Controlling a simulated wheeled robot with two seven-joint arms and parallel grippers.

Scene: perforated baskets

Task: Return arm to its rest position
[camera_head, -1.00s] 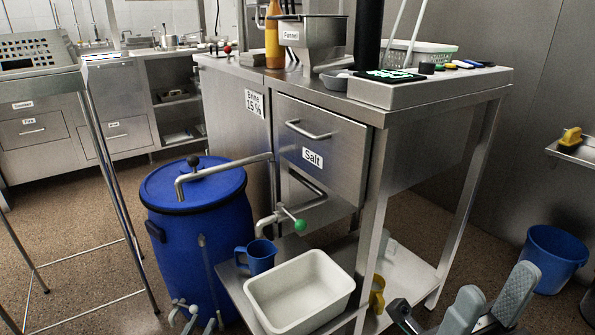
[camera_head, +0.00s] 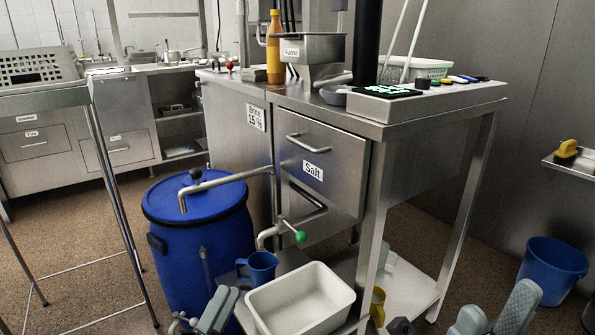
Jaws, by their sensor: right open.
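My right gripper (camera_head: 495,311) is at the bottom right, with its two grey fingers apart and nothing seen between them. It is in front of the steel bench's lower shelf, on the side towards the blue bucket. My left gripper (camera_head: 219,310) shows at the bottom, left of the white tub (camera_head: 300,300) and in front of the blue barrel (camera_head: 203,235). Its grey fingers look close together, and whether there is a gap is unclear. Most of both arms is out of view.
The steel bench (camera_head: 345,128) has a Salt drawer (camera_head: 325,165) and a pipe with a green-knobbed valve (camera_head: 300,236). A blue bucket (camera_head: 553,270) is at right. A steel rack (camera_head: 100,165) is at left.

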